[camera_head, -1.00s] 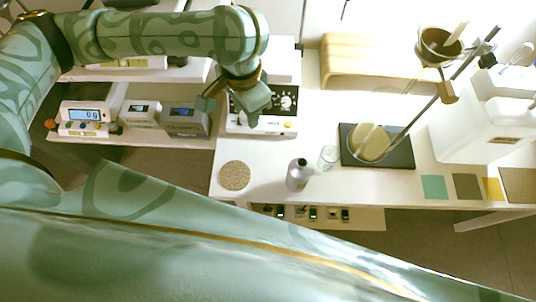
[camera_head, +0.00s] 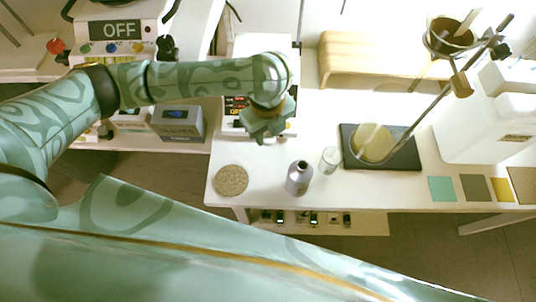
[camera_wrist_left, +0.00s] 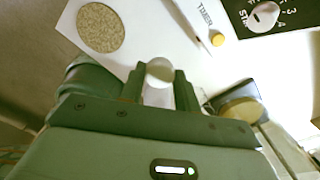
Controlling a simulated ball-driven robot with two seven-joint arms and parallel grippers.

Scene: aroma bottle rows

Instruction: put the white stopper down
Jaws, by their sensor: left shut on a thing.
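My left gripper (camera_head: 263,133) hangs over the white table in the head view, at the front of the white hotplate device. In the left wrist view its two fingers (camera_wrist_left: 160,84) are shut on the round white stopper (camera_wrist_left: 160,70). The stopper is hidden behind the gripper in the head view. A grey bottle (camera_head: 299,179) with a dark open mouth stands upright on the table, below and to the right of the gripper. A round cork mat (camera_head: 231,180) lies bare to the left of the bottle; it also shows in the left wrist view (camera_wrist_left: 100,27).
A clear glass (camera_head: 329,160) stands right of the bottle. A dark plate (camera_head: 405,157) bears a round pale thing beside a slanted stand rod. Coloured squares, such as a green one (camera_head: 442,189), lie at the right. The table's front edge is close to the mat and bottle.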

